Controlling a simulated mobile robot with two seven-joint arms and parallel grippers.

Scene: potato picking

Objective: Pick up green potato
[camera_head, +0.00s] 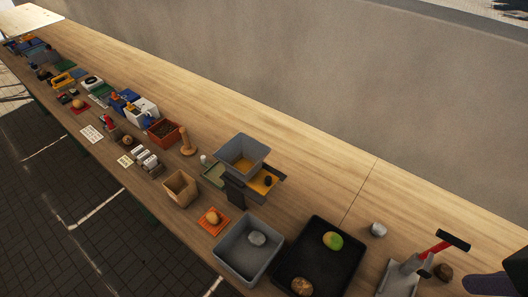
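The green potato (333,241), partly yellow-brown, lies in the black tray (277,266) near the front of the long wooden table, toward the tray's far right corner. A brown potato (302,286) lies in the same tray near its lower edge, apart from the green one. No gripper fingers show in the head view. Dark shapes at the lower right edge are cut off, and I cannot tell what they are. Nothing is touching the green potato from above.
A grey bin (222,262) holding a grey lump stands left of the tray. A grey stand with a red handle (434,249), a silvery lump (378,230) and a brown lump (443,271) lie to the right. A grey box on a scale-like stand (233,187) is behind. The wall-side tabletop is clear.

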